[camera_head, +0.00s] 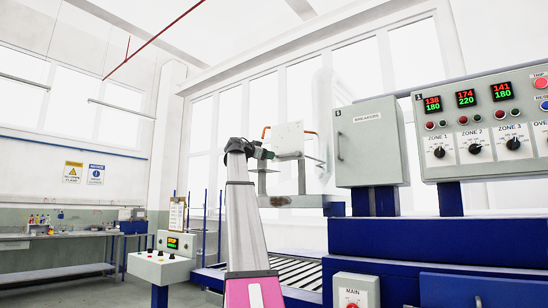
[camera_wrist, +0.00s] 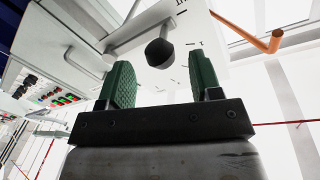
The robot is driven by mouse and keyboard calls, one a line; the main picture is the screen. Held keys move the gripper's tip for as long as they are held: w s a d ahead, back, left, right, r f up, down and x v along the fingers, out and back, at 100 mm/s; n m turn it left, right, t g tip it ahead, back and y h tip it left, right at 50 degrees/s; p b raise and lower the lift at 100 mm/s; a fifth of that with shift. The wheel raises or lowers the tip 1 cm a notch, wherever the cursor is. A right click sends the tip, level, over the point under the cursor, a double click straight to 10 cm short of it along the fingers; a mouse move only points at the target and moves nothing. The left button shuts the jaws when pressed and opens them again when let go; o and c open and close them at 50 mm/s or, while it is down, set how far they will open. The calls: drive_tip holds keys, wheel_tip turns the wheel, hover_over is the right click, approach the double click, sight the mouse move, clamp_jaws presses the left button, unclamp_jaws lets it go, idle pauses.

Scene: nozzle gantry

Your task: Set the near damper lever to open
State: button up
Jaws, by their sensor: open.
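A lever with a pale bar and a dark round knob (camera_wrist: 160,53) shows in the wrist view, in front of a white plate (camera_wrist: 205,38) with small dark marks. The lettering is cut off, so I cannot read the lever's setting. My gripper (camera_wrist: 162,80) is open, with green-padded fingers to the left and right of the knob. The knob appears between or just beyond the fingertips; contact cannot be told. In the head view my gripper (camera_head: 266,153) is at the left side of the white plate (camera_head: 289,137), and the lever is not clear there.
An orange bar (camera_wrist: 250,35) stands right of the knob in the wrist view. In the head view, a grey breaker cabinet (camera_head: 369,145) and a zone control panel (camera_head: 485,130) stand to the right. A roller conveyor (camera_head: 285,279) lies below, with a small control box (camera_head: 160,267) at left.

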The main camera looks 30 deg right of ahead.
sight(284, 154)
drive_tip(key=shift+x, duration=2.75)
drive_tip(key=shift+c, duration=0.3)
clamp_jaws()
drive_tip(key=shift+w, duration=0.1)
drive_tip(key=shift+r, duration=0.1)
